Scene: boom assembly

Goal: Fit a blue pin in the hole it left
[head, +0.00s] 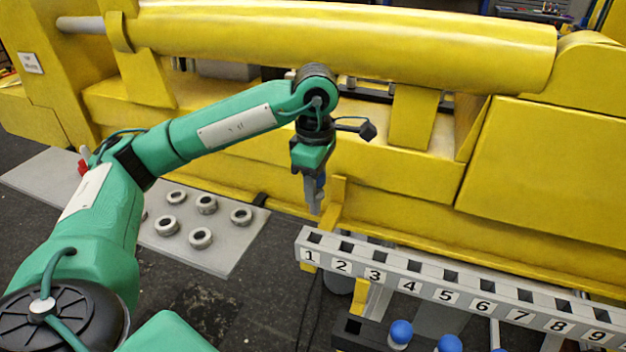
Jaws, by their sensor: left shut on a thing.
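My left gripper (315,202) hangs pointing down at the middle of the head view, left of and above the rail's hole 1. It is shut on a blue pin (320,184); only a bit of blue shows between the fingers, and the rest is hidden. Blue pins with round heads (400,332) stand in a dark block at the bottom right. An empty square hole (353,327) shows at the block's left end. The grey rail (299,247) has a row of numbered square holes, which look dark and empty. My right gripper is out of view.
A large yellow boom (350,38) on a yellow frame fills the back. A grey mat (229,258) with several metal rings (201,238) lies on the floor at left. A yellow bracket (335,205) stands close beside the gripper. Dark floor is open below the gripper.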

